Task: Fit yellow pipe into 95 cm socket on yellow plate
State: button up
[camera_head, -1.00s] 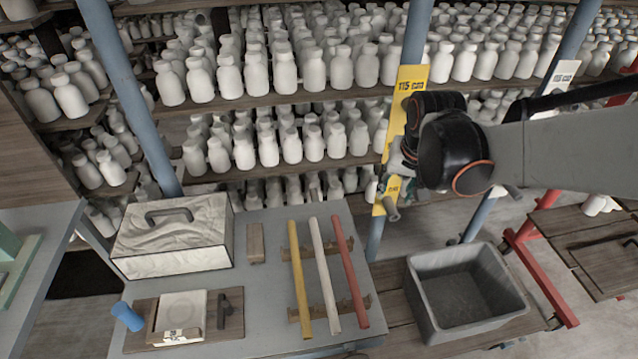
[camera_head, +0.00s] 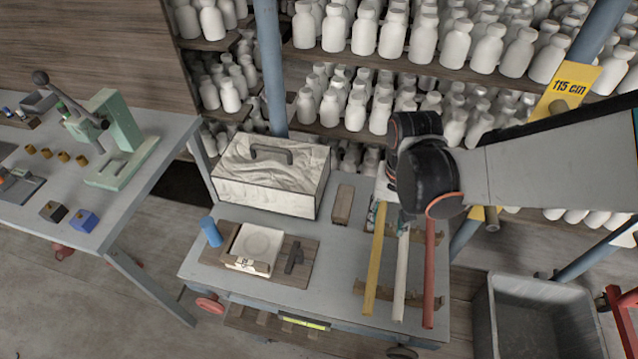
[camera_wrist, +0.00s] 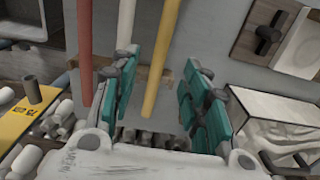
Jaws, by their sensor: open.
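The yellow pipe (camera_head: 374,268) lies on the wooden rack (camera_head: 362,292) on the grey table, left of a white and a red pipe. My gripper (camera_wrist: 160,95) is open and empty over the far end of the pipes. In the wrist view the yellow pipe (camera_wrist: 163,55) runs between the two teal fingers, with no contact visible. I cannot make out the 95 cm socket.
The white pipe (camera_head: 401,275) and red pipe (camera_head: 430,275) lie close beside the yellow one. A grey bin (camera_head: 535,320) is at right. Shelves of white bottles rise behind.

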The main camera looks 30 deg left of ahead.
aim_at(377, 246)
jog(key=f+b, duration=0.2)
jog(key=f, duration=0.1)
jog(key=f+b, duration=0.2)
jog(key=f, duration=0.2)
jog(key=f+b, duration=0.3)
jog(key=f, duration=0.1)
jog(key=shift+s+a+f, duration=0.15)
jog(key=shift+s, duration=0.15)
grip_shut()
